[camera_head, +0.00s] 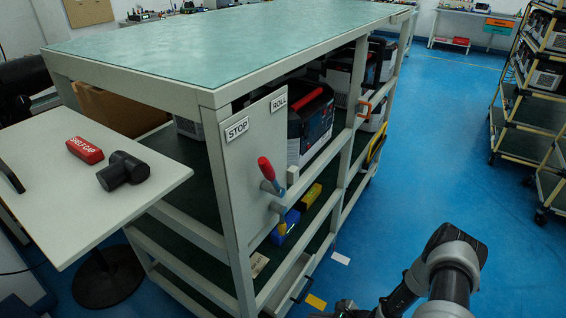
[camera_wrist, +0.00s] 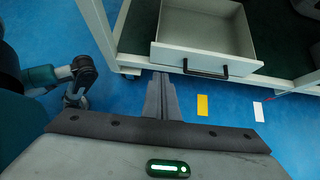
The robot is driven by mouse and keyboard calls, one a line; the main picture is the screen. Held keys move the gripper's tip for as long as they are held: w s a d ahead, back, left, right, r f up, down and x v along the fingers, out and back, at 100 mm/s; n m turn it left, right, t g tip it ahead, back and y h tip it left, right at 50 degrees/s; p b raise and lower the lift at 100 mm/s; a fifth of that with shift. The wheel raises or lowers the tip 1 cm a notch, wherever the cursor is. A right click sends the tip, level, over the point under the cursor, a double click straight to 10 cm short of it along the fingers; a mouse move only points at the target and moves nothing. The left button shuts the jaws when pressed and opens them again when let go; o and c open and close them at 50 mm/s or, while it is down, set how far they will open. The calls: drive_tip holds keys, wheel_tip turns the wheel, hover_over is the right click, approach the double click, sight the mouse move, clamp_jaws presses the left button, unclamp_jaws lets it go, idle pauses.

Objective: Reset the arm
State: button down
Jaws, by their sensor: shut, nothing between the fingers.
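My gripper (camera_wrist: 162,98) shows in the wrist view with its two grey fingers together and nothing between them. It points toward the front of an open white drawer (camera_wrist: 178,57), a little left of the drawer's black handle (camera_wrist: 205,69), over the blue floor. I cannot tell the exact gap to the drawer. In the head view my dark, bent arm (camera_head: 445,265) is at the lower right, beside the rack; the gripper's fingers cannot be made out there.
The rack (camera_head: 215,98) with a green top fills the head view's middle. A panel (camera_head: 238,165) bears STOP and ROLL labels and a red-tipped lever (camera_head: 266,170). A side shelf (camera_head: 60,205) holds a red SHELF CAP block (camera_head: 85,150). Blue floor (camera_head: 430,150) is clear at right.

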drive_tip(key=w+r+n+g, duration=0.1)
drive_tip(key=w+r+n, duration=0.25)
drive_tip(key=r, duration=0.65)
drive_tip(key=w+r+n+g, duration=0.1)
drive_tip(key=w+r+n, duration=0.25)
drive_tip(key=r, duration=0.55)
drive_tip(key=w+r+n, duration=0.2)
drive_tip(key=r+n, duration=0.2)
drive_tip(key=r, duration=0.6)
drive_tip(key=s+a+r+n+h, duration=0.1)
drive_tip(key=s+r+n, duration=0.25)
drive_tip(key=r, duration=0.55)
drive_tip(key=s+a+r+n+g+h, duration=0.1)
drive_tip(key=s+r+n+h, duration=0.2)
drive_tip(key=r, duration=0.6)
drive_tip(key=s+a+r+n, duration=0.1)
drive_tip(key=s+r+n, duration=0.25)
drive_tip(key=r, duration=0.55)
drive_tip(key=s+d+r+n+t+h, duration=0.35)
drive_tip(key=s+r, duration=0.55)
drive_tip(key=s, duration=0.5)
wheel_tip(320, 180, up, 23)
drive_tip(key=p, duration=2.3)
drive_tip(key=shift+a+r, duration=0.2)
drive_tip(key=shift+n+g, duration=0.25)
